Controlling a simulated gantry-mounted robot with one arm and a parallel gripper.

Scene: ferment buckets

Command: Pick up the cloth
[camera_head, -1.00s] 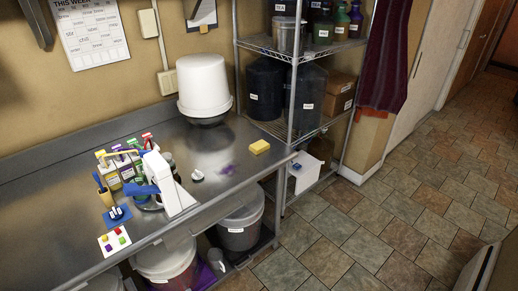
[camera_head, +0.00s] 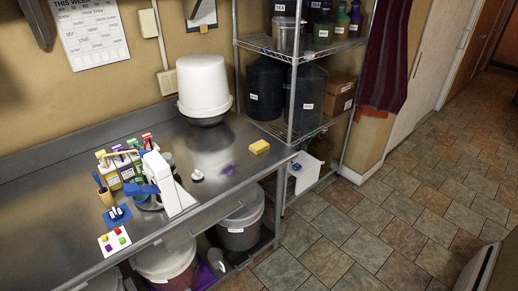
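A dark red-purple hanging cloth (camera_head: 388,55) shows at the right of the wire shelf, against the wall corner. Its lower end hangs free above the floor. A white sheet-like thing (camera_head: 305,178) with a small blue item on it is low by the shelf; I cannot tell if it is cloth or a box. I see no other clear cloth on the counter.
Buckets (camera_head: 241,225) stand below. The wire shelf (camera_head: 290,90) is full. The tiled floor (camera_head: 400,210) is clear.

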